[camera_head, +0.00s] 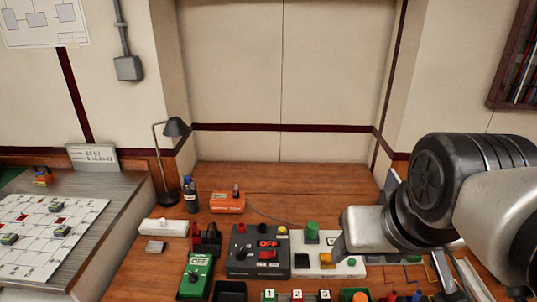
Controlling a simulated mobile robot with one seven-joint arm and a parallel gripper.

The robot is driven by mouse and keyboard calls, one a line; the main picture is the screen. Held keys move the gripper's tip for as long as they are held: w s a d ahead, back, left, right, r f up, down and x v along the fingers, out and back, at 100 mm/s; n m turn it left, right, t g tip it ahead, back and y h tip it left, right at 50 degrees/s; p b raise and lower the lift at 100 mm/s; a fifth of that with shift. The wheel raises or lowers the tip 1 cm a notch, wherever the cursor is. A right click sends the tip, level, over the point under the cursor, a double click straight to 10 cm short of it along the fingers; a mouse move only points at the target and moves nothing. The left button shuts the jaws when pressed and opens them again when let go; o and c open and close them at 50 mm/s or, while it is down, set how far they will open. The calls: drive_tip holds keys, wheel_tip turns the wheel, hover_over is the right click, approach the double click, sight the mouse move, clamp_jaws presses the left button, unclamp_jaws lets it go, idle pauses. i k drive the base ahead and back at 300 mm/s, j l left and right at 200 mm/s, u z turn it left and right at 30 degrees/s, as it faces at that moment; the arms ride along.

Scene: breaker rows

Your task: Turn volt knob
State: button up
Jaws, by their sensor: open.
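No label reading "volt" is legible, so I cannot tell which control is the volt knob. A dark control box (249,263) stands near the middle of the wooden bench, with small knobs, a red switch (267,254) and a red OFF sign (267,243). Right of it is a white panel (318,268) with a green knob (312,230), a black square (302,261) and a yellow piece (327,261). My gripper (339,246) is open at the white panel's right part, right of the green knob. Its fingertips are small and partly hidden, and contact cannot be told.
A green box marked OFF (195,276), an orange device (227,202), a dark bottle (190,196) and a black lamp (170,160) stand to the left. Numbered blocks (297,295) line the front edge. The back of the bench (300,180) is clear. My arm covers the right side.

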sight(241, 255)
drive_tip(key=j+u, duration=0.5)
drive_tip(key=k+j+u, duration=0.1)
drive_tip(key=k, duration=0.2)
drive_tip(key=i+u, duration=0.15)
drive_tip(key=i, duration=0.2)
